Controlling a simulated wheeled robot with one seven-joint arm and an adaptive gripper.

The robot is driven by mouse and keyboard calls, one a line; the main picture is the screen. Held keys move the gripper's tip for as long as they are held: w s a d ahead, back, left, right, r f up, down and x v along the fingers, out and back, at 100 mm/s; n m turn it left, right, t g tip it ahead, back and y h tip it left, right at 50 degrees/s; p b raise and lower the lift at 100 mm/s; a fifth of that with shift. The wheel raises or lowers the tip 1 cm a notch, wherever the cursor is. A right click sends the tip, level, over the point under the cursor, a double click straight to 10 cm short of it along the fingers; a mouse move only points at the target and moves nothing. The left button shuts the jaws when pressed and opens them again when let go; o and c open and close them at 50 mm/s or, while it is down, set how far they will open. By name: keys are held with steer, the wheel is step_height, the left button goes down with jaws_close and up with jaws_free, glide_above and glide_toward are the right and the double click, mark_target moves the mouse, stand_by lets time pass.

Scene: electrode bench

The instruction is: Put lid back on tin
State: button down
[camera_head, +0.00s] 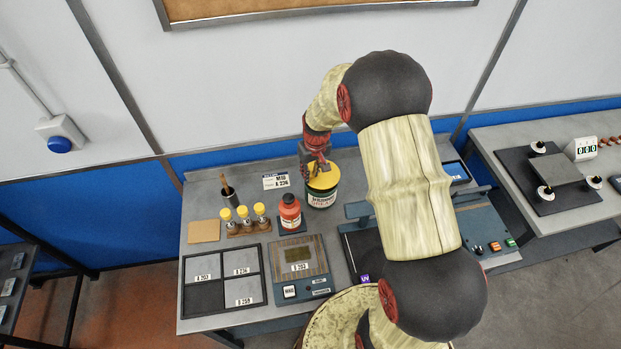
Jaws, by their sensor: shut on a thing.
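A tin (322,200) with a dark green and white label stands upright at the back middle of the bench. A yellow lid (324,178) is at the top of the tin; from this view I cannot tell whether it is seated or just above the rim. My gripper (320,166) is over the tin, shut on the lid from above and behind. The fingertips are small here and partly hidden against the lid.
A red bottle (290,212) stands close left of the tin. Yellow-capped vials (243,220), a pen cup (230,196), a scale (299,261) and a divided tray (223,310) fill the bench's left. A label card (276,182) lies behind. My arm covers the right side.

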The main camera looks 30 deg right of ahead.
mark_target(311, 179)
steer(key=shift+w+f, duration=0.15)
steer(key=shift+f, duration=1.6)
steer(key=shift+f, duration=0.1)
steer(key=c, duration=1.8)
jaws_free()
steer(key=shift+o, duration=0.6)
